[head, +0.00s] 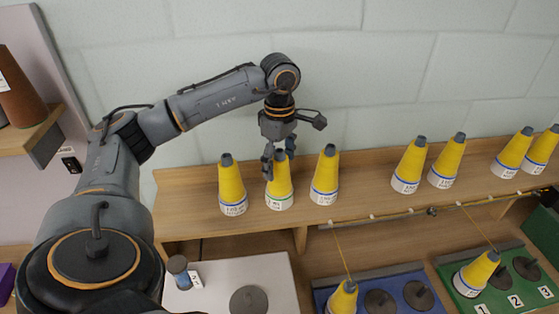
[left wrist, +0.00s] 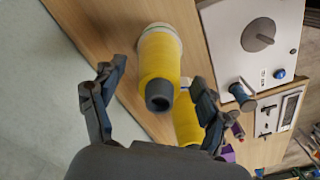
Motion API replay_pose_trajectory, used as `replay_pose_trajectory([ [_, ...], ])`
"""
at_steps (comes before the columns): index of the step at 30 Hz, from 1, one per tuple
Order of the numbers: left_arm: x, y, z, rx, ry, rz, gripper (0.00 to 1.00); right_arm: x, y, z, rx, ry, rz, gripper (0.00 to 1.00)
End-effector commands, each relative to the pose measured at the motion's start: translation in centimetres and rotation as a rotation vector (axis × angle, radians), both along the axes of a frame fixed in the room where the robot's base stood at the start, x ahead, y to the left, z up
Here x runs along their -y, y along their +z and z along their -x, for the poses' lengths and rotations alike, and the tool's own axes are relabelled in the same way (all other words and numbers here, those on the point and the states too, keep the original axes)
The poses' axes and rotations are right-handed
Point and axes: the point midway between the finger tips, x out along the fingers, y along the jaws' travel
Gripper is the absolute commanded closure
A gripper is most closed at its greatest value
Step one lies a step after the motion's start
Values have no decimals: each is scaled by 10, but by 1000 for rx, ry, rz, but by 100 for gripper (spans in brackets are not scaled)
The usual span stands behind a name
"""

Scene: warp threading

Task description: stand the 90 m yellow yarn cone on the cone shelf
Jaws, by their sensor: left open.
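Several yellow yarn cones with grey tips stand upright on the wooden cone shelf (head: 360,196). Their labels are too small to read, so I cannot tell which is the 90 m one. My left gripper (head: 279,156) is open and points down at the top of a green-banded yellow cone (head: 279,186), the middle of the left three. In the left wrist view, my open fingers (left wrist: 154,78) are on either side of a yellow cone (left wrist: 162,55), with gaps showing. My right gripper is not in view.
Blue-banded cones (head: 232,187) and (head: 325,175) stand close on either side. Below the shelf are a white panel (head: 215,280), a blue board (head: 400,275) and a green board (head: 515,300), with a yellow cone on each coloured board. Free shelf lies right of the left three.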

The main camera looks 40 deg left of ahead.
Motion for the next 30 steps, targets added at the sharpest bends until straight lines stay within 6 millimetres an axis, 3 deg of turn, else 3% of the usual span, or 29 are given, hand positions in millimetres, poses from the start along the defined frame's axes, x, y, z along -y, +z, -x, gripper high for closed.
replay_pose_trajectory([
  [8, 1, 11, -1, 3, 0, 1, 25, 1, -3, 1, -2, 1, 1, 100],
  [14, 1, 53, -1, 9, -2, 3, 25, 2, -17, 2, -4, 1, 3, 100],
  [18, 0, 85, -1, 6, -1, 0, 25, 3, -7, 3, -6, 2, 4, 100],
  [24, 0, 111, 0, 3, 1, -1, 25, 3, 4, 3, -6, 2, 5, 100],
  [30, 0, 122, 0, 1, 0, 0, 25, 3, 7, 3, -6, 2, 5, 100],
])
